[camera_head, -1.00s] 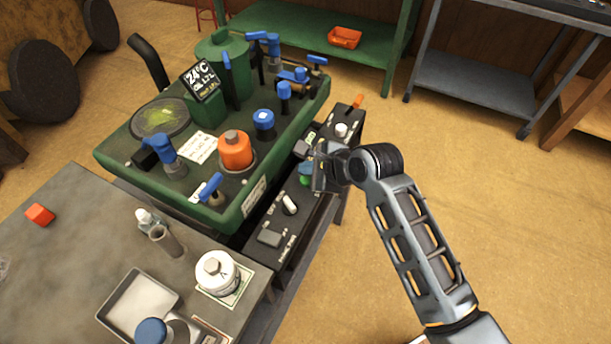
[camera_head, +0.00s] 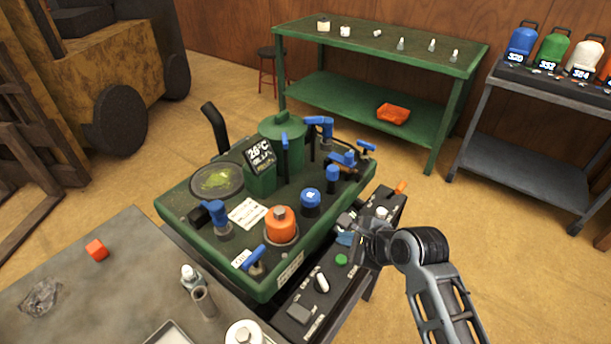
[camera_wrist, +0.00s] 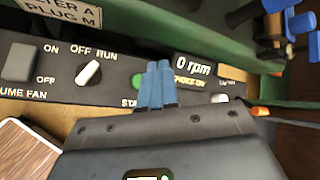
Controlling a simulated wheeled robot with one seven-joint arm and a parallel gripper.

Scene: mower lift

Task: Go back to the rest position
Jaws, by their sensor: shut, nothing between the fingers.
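My gripper (camera_head: 347,238) hangs over the black control panel (camera_head: 298,315) at the front right of the green mower deck. In the wrist view its blue fingertips (camera_wrist: 157,86) are together with nothing between them. They are in front of the panel, between the green start button (camera_wrist: 137,83) and the 0 rpm display (camera_wrist: 193,68). I cannot tell whether they touch the panel. The white OFF/RUN knob (camera_wrist: 89,73) shows to the left. The green button also shows in the head view (camera_head: 341,259).
The green deck (camera_head: 170,201) carries an orange cap (camera_head: 281,226), blue handles and a display reading 26°C. A grey table (camera_head: 110,270) with an orange block (camera_head: 97,250) is at lower left. A green bench (camera_head: 290,84) and a grey rack (camera_head: 530,170) stand behind. Open floor lies right.

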